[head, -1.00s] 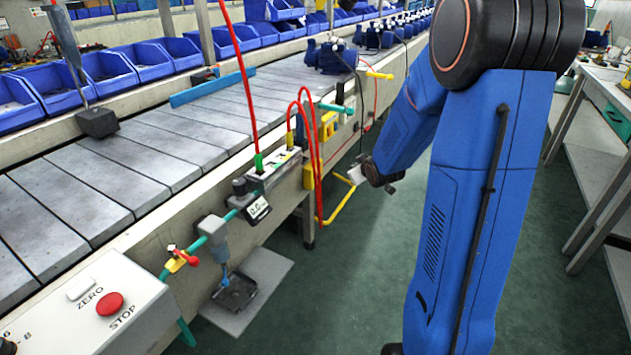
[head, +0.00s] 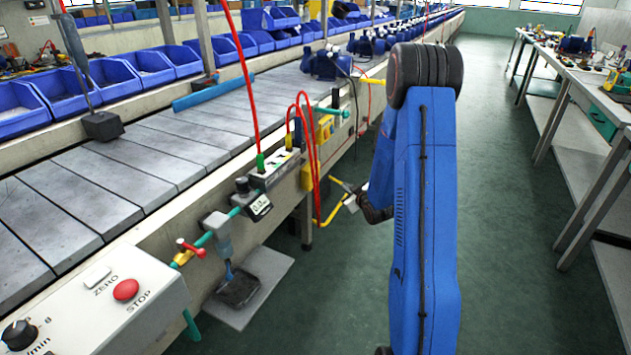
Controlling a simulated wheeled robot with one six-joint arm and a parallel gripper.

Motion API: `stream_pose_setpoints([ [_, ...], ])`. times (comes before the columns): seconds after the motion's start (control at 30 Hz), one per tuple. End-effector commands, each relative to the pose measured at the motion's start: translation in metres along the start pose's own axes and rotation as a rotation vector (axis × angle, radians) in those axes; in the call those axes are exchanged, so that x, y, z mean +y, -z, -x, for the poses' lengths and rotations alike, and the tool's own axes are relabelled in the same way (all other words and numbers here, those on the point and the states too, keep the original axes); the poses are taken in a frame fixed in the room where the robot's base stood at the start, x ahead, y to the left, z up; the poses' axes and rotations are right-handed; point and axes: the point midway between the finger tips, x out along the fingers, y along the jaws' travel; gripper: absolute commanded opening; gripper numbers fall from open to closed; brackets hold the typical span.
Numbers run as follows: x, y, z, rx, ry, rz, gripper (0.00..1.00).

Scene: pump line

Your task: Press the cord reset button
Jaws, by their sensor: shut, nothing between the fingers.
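A yellow box (head: 324,128) with small dark marks is mounted on the side of the conveyor line. No reset label is legible, and I cannot tell which part is the cord reset button. My gripper (head: 350,202) is small in the head view, at the end of my blue arm, low and to the right of the yellow box. It is shut and empty, apart from the box, near a bent yellow bar (head: 333,212). My own arm hides part of the wrist and the line behind it.
A control panel (head: 95,305) with a red STOP button (head: 126,290) is at the lower left. Red hoses (head: 309,150) hang by the yellow box. A workbench (head: 590,90) stands at the right. The green floor (head: 510,260) between is clear.

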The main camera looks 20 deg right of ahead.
Motion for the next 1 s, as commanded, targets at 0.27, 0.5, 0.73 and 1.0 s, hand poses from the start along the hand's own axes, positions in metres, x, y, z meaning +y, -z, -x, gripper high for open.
stream_pose_setpoints([
  [0.27, 0.0, 0.0, 0.0, 0.002, 0.0, 0.0, 0.0],
  [0.5, -0.004, 0.003, -0.005, 0.002, 0.001, 0.001, 0.0],
  [0.73, -0.016, 0.016, -0.022, 0.003, 0.002, 0.001, 0.0],
  [1.0, -0.033, 0.032, -0.044, 0.003, 0.002, 0.002, 0.0],
])
